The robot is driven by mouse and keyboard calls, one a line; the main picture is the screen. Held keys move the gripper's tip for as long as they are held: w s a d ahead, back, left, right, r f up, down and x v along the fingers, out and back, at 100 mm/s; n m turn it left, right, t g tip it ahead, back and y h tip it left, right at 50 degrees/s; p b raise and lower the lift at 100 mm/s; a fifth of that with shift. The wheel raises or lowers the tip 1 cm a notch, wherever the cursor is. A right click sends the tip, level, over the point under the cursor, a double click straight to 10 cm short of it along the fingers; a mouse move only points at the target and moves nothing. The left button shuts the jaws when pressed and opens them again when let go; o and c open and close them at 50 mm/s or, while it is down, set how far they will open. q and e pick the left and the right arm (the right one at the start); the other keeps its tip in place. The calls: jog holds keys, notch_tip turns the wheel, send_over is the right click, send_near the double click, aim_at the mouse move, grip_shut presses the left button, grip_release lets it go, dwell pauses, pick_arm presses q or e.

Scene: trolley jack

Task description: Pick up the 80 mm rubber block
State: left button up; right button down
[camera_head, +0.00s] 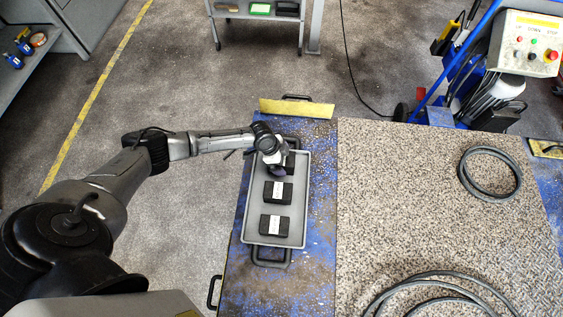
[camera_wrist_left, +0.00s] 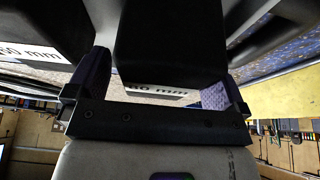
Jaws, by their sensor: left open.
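Three black rubber blocks with white labels lie in a grey tray (camera_head: 297,239): a near block (camera_head: 274,225), a middle block (camera_head: 278,193) and a far block (camera_head: 291,161), partly hidden by my left gripper (camera_head: 278,171). Their labels are too small to read in the head view. In the left wrist view my left gripper (camera_wrist_left: 155,88) is open. A dark block (camera_wrist_left: 170,45) shows between and beyond its fingers, its label partly covered and ending in "0 mm"; I cannot tell its first digit or any contact. Another block (camera_wrist_left: 50,25) shows at the left, its label seemingly "60 mm".
The tray has black handles (camera_head: 270,258) and stands on a worn blue surface (camera_head: 235,285). To its right is a speckled plate (camera_head: 400,200) with coiled black hoses (camera_head: 490,172). A yellow strip (camera_head: 297,108) lies beyond the tray. A control box (camera_head: 525,42) stands at upper right.

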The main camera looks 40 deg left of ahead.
pick_arm(q)
jog(key=shift+f, duration=0.1)
jog(key=shift+c, duration=0.3)
jog(key=c, duration=1.4)
